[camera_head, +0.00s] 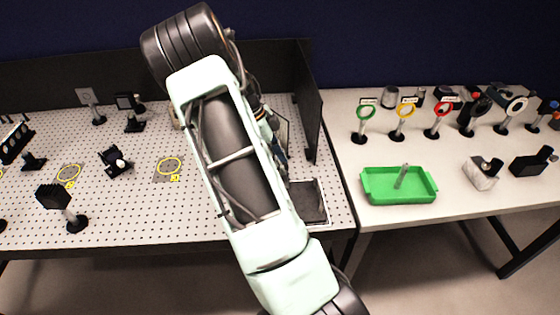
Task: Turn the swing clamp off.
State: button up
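My arm crosses the middle of the head view and hides part of the perforated board behind it. Dark parts that look like my gripper (277,142) show just right of the arm, over the right part of the board. The fingertips cannot be made out, so I cannot see whether it is open or holds anything. I cannot pick out the swing clamp with certainty; it may be hidden behind my arm. A small black fixture with a light knob (116,160) stands on the board left of my arm, apart from the gripper.
The perforated board (130,215) carries several black-based posts and yellow ring marks (170,166). A dark upright panel (308,105) stands at its right edge. On the right table, a green tray (380,197) sits before coloured ring holders (404,111). Black mounts stand farther right.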

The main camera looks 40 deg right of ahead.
grip_shut()
jog(key=shift+n+b, duration=0.3)
jog(key=shift+b, duration=0.05)
jog(key=n+b, duration=0.1)
jog(key=n+t+b, duration=0.1)
jog(key=shift+s+a+f+n+h, duration=0.1)
jog(key=shift+a+f+n+h, duration=0.1)
jog(key=shift+n+h, duration=0.1)
jog(key=n+t+b, duration=0.1)
jog(key=n+b, duration=0.2)
jog(key=shift+s+n+t, duration=0.15)
jog(key=shift+n+t, duration=0.15)
jog(key=n+b, duration=0.1)
jog(key=n+t+b, duration=0.1)
jog(key=n, duration=0.1)
jog(key=n+t+b, duration=0.1)
jog(key=n+b, duration=0.1)
jog(key=shift+s+d+r, duration=0.1)
jog(key=shift+s, duration=0.2)
jog(key=n+t+b, duration=0.1)
jog(key=n+b, duration=0.1)
jog(key=n, duration=0.1)
jog(key=shift+s+d, duration=0.1)
jog(key=shift+s, duration=0.05)
jog(key=shift+r+n+t+b, duration=0.1)
jog(key=shift+n+t+b, duration=0.25)
jog(key=shift+n, duration=0.65)
